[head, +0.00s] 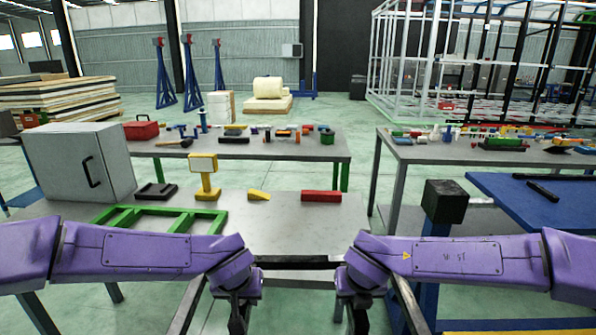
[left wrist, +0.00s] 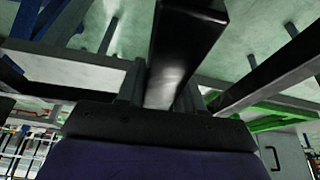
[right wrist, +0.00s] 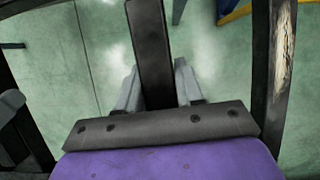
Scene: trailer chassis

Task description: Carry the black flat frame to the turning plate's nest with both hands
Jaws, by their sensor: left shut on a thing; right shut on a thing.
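The black flat frame (head: 300,262) is low in the middle of the head view, its far bar running between my two hands. My left gripper (head: 238,318) is shut on a black bar of the frame, seen close up in the left wrist view (left wrist: 178,60). My right gripper (head: 358,318) is shut on another black bar, which shows in the right wrist view (right wrist: 150,50). Both fingertips are partly hidden in the head view. The frame's near part is out of the head view. I cannot make out the turning plate or its nest.
A grey table (head: 285,225) ahead holds a green frame (head: 165,217), a yellow stand (head: 205,178), a yellow wedge (head: 259,195) and a red block (head: 321,196).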

